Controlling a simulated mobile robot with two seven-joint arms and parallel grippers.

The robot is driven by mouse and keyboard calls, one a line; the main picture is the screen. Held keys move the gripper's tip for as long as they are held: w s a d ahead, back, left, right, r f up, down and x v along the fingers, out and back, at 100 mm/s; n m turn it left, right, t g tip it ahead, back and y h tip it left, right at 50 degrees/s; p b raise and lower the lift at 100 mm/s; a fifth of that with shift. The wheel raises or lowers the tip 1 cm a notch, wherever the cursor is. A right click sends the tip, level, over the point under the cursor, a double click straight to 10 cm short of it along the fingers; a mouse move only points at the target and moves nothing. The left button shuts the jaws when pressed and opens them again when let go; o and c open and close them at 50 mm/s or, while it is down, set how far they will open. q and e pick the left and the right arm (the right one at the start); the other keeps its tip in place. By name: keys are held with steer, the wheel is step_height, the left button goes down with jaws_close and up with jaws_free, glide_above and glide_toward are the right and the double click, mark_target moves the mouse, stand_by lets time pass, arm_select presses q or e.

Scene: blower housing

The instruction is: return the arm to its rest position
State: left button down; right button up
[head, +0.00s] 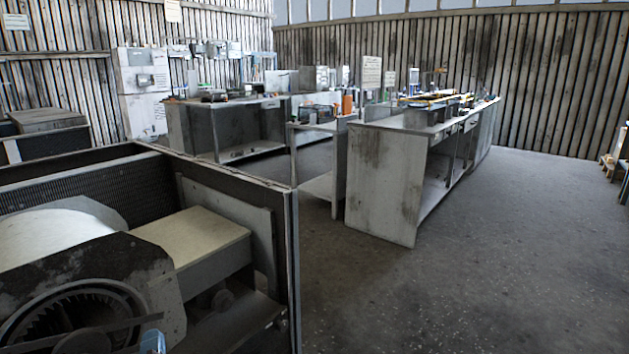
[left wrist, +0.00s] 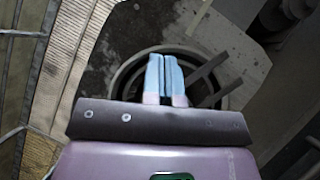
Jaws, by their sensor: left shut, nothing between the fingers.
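My left gripper (left wrist: 166,80) shows in the left wrist view with its two light-blue fingers shut together and nothing between them. Behind the fingertips is the round opening of the blower housing (left wrist: 122,78). I cannot tell whether the fingers touch it. In the head view a small light-blue part of my left gripper (head: 153,341) shows at the bottom edge, in front of the blower housing (head: 110,262). The housing has a dark round fan opening and sits inside a large open metal cabinet. My right gripper is in neither view.
The cabinet's right edge post (head: 294,270) and its top rim stand close around the blower. A grey workbench (head: 385,185) with tools on top stands in the middle distance, with another bench (head: 240,130) behind it. The concrete floor (head: 500,270) at the right is clear.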

arm_select(q)
steer(key=s+d+f+m+g+h+p, duration=0.2)
steer(key=s+m+g+h+p, duration=0.1)
steer(key=s+m, duration=1)
steer(key=s+d+f+m+g+h+p, duration=0.2)
steer(key=s+m+g+h+p, duration=0.2)
steer(key=s+m, duration=0.9)
steer(key=s+g+p, duration=0.2)
steer(key=s+p, duration=0.2)
steer(key=s, duration=0.8)
steer(key=shift+s+d+m+h, duration=0.2)
steer(key=shift+d+m+h, duration=0.1)
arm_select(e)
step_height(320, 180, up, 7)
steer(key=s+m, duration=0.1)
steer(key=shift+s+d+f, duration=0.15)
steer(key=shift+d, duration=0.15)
